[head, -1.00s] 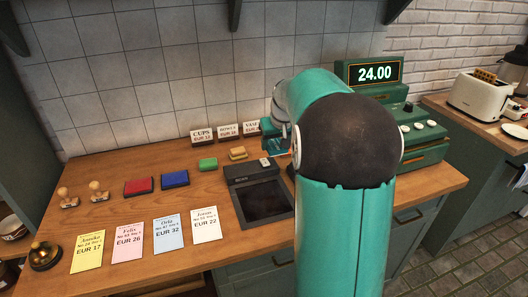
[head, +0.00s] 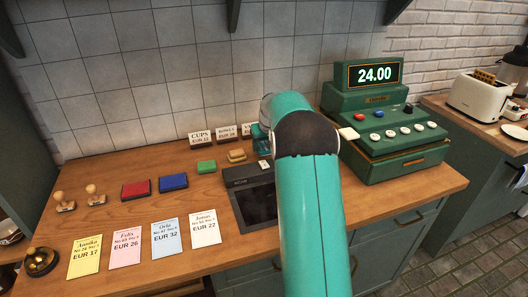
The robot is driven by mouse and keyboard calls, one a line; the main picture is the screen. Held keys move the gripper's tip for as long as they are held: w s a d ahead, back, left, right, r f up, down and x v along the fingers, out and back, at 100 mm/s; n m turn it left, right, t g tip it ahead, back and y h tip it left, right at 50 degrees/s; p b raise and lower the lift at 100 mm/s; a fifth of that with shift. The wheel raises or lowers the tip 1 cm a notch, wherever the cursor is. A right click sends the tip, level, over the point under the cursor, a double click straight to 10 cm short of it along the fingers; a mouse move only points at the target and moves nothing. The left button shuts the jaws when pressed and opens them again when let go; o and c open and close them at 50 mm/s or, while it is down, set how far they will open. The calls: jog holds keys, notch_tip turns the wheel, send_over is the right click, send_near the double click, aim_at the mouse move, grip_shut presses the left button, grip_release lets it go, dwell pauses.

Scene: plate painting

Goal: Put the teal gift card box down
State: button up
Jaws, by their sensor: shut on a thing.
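A small teal shape (head: 259,133), which I take to be the teal gift card box, shows at the left edge of my arm, in front of the tiled wall and above the back of the counter. My gripper (head: 262,145) is mostly hidden behind my own arm; only a small part shows there, shut on the box. The box's far side and underside are hidden, so I cannot tell whether it touches the counter.
A dark scanner (head: 250,196) stands just in front. The green cash register (head: 385,135) stands right. Bare wooden counter (head: 115,215) shows between them.

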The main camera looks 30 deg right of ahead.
aim_at(265, 147)
jog(key=shift+w+d+f, duration=0.2)
jog(key=shift+w+f, duration=0.15)
jog(key=shift+f, duration=0.1)
jog(key=shift+w+f, duration=0.15)
jog(key=shift+f, duration=1.5)
jog(key=shift+f, duration=0.1)
jog(key=o, duration=0.7)
jog(key=shift+c, duration=0.2)
jog(key=v, duration=1.2)
jog(key=shift+r, duration=0.2)
